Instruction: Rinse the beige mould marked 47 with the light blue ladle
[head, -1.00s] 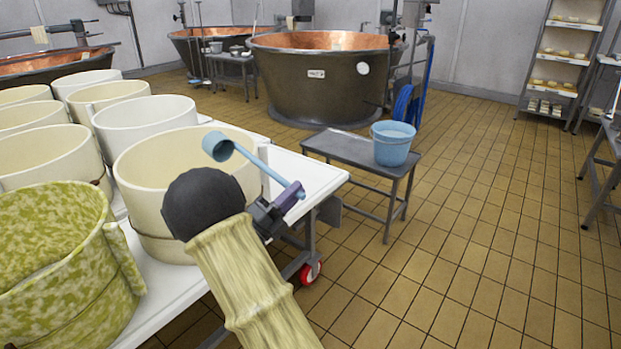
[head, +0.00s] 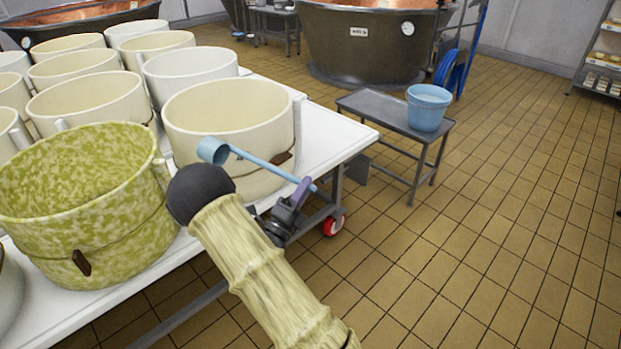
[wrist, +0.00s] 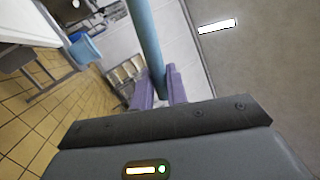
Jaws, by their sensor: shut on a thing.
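My gripper (head: 300,194) is shut on the handle of the light blue ladle (head: 262,164). The ladle's cup (head: 212,150) is at the left end, in front of the nearest beige mould (head: 230,112) in the head view. I cannot tell how far apart they are. In the wrist view the purple fingers (wrist: 160,88) close around the blue handle (wrist: 143,35); the cup is out of that view. Several beige moulds stand on a white table (head: 330,140). No number 47 can be read on any of them. What is in the cup cannot be seen.
A green mottled mould (head: 90,215) stands at the table's front left. A light blue bucket (head: 428,112) stands on a grey metal bench (head: 375,105) to the right. A copper vat (head: 375,50) is behind. Tiled floor (head: 480,240) is clear at the right.

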